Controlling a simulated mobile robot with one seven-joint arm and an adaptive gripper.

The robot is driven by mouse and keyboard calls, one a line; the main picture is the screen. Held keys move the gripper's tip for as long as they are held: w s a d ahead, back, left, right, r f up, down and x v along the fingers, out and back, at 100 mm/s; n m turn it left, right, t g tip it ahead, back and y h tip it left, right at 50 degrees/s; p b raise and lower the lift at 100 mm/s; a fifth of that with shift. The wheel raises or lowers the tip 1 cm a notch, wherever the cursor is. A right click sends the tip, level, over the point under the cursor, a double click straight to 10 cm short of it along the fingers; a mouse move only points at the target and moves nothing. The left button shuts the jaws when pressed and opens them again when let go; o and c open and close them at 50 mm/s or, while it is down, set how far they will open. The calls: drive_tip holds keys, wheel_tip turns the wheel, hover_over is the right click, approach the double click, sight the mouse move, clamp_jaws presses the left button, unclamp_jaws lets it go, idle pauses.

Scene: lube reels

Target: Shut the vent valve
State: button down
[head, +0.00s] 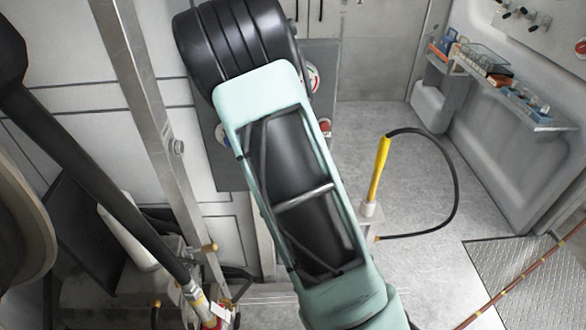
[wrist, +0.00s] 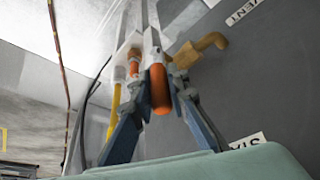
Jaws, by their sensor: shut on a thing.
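My gripper (wrist: 157,100) is in the wrist view, with its blue-grey fingers closed in on both sides of an orange handle (wrist: 160,90). A yellow-orange lever (wrist: 201,47) sticks out to the right, just beyond the right finger. Its inner end is hidden behind the finger. An upside-down label reading VENT (wrist: 243,12) is on the grey panel (wrist: 265,75), up and right of this lever. I cannot tell which handle belongs to the vent valve. In the head view my arm covers the gripper and most of the grey panel (head: 318,55).
A yellow-handled tool (head: 379,168) with a black hose (head: 457,175) stands right of my arm. A shelf (head: 515,108) with small items runs along the right wall. Hoses and fittings crowd the lower left. The grey floor (head: 425,145) is partly clear.

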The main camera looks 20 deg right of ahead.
drive_tip(key=c, duration=1.9)
unclamp_jaws()
drive_tip(key=shift+r, duration=0.1)
drive_tip(key=v, duration=1.1)
drive_tip(key=shift+s+a+r, duration=0.15)
drive_tip(key=shift+r, duration=0.2)
